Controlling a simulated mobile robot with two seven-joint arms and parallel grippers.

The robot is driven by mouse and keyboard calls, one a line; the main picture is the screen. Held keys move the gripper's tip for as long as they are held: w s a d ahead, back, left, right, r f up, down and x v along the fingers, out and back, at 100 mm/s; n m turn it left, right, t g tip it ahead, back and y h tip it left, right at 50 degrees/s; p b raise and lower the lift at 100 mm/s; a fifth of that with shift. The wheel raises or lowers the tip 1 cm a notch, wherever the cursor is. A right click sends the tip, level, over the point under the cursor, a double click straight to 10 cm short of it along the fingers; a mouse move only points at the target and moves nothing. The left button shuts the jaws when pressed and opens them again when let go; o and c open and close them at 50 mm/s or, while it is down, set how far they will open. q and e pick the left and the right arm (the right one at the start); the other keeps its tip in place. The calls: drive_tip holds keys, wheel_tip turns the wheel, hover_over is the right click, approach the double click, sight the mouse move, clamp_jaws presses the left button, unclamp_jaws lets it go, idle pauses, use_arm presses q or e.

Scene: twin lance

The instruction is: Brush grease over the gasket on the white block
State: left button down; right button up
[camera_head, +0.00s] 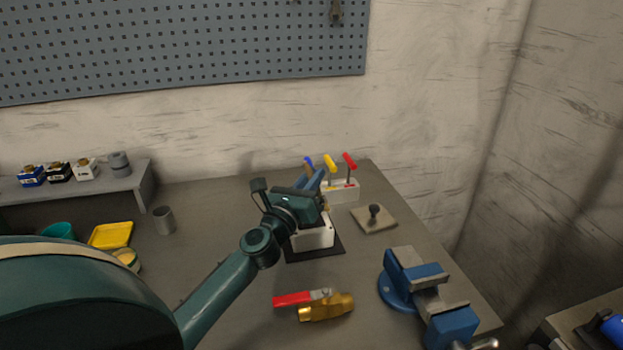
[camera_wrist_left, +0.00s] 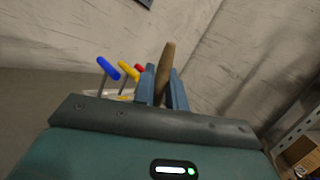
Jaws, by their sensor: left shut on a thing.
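The white block (camera_head: 313,239) stands on a dark mat (camera_head: 330,250) at the middle of the bench. My left gripper (camera_head: 316,184) is over the block in the head view and covers its top, so I cannot see the gasket. In the left wrist view the left gripper (camera_wrist_left: 163,88) is shut on a brown wooden handle (camera_wrist_left: 168,58), which sticks up between the fingers. This looks like the brush handle. The bristles are not clear, and I cannot tell whether they touch the block. My right gripper is not in view.
Behind the block is a white holder (camera_head: 345,194) with blue, yellow and red-handled tools. To the right are a flat plate with a knob (camera_head: 374,215) and a blue vise (camera_head: 410,275). A red-handled tool (camera_head: 292,299) and a brass piece (camera_head: 327,308) lie in front. A yellow tray (camera_head: 111,235) is left.

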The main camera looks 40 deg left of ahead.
use_arm(q)
drive_tip(key=shift+f, duration=0.15)
idle(0.5)
drive_tip(key=shift+f+b, duration=0.65)
drive_tip(key=shift+s, duration=0.1)
drive_tip(key=shift+s+a, duration=2.6)
drive_tip(key=shift+s, duration=0.35)
drive_tip(key=shift+w+d+f+p, duration=0.15)
drive_tip(key=shift+w+d+p, duration=0.45)
drive_tip(key=shift+w+d, duration=0.9)
